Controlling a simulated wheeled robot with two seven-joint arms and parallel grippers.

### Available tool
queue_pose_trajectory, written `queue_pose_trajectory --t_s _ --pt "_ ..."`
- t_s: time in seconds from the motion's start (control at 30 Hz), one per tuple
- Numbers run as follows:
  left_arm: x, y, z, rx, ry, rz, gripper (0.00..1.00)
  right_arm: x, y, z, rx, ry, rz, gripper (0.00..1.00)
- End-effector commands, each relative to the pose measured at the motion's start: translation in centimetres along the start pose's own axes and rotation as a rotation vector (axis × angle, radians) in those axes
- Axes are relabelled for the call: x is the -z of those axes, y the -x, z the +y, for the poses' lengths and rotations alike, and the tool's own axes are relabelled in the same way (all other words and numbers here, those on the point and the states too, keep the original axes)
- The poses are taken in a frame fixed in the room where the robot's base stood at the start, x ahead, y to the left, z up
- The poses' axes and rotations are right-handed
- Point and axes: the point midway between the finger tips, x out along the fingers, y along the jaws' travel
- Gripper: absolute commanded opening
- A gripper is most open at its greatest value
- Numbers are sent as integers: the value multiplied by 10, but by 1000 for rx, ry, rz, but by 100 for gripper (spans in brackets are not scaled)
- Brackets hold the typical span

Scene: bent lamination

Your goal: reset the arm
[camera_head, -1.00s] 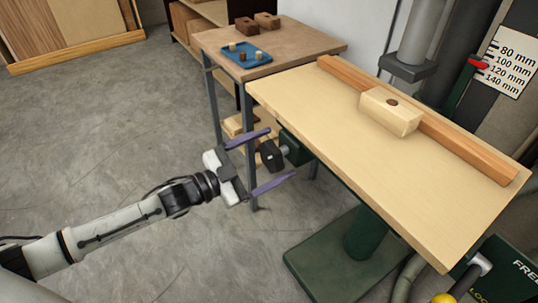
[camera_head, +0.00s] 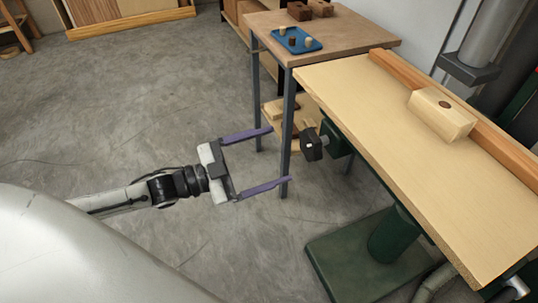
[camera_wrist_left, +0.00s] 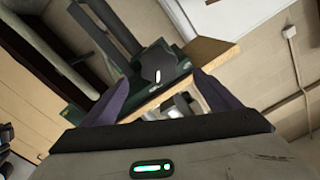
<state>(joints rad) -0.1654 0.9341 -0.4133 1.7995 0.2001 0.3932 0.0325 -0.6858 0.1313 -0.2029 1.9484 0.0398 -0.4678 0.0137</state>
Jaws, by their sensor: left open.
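My left gripper (camera_head: 262,161) is open and empty, with its two purple fingers spread apart. It hangs over the floor to the left of the drill press table and the side table's legs. In the left wrist view its fingers (camera_wrist_left: 160,98) frame a dark knob (camera_wrist_left: 158,66) from a distance. That dark knob (camera_head: 312,146) also shows in the head view, on the green bracket under the press table. My right gripper is not in view.
A light wooden block (camera_head: 440,118) with a dark plugged hole sits on the press table (camera_head: 400,165) against a wooden fence (camera_head: 500,140). The side table (camera_head: 350,38) carries a blue tray (camera_head: 285,47) with small plugs and brown blocks (camera_head: 310,10).

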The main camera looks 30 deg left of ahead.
Motion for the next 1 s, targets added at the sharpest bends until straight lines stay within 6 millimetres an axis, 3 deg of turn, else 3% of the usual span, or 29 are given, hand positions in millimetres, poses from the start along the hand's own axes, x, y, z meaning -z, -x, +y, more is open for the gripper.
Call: queue_pose_trajectory --t_s 0.33,0.47,0.57,0.67,0.8,0.9,1.0 --pt "0 0 0 0 1 -1 83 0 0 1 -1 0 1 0" --pt "-11 -1 17 16 47 -39 83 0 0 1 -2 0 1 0" --pt "-33 2 52 51 148 -137 83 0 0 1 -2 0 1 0" --pt "-62 12 100 98 287 -290 83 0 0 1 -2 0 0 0" --pt "-96 42 168 153 480 -529 83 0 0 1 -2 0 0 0" --pt "-110 67 209 178 594 -679 83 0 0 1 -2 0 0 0" --pt "-117 87 238 191 672 -785 83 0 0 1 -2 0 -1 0"
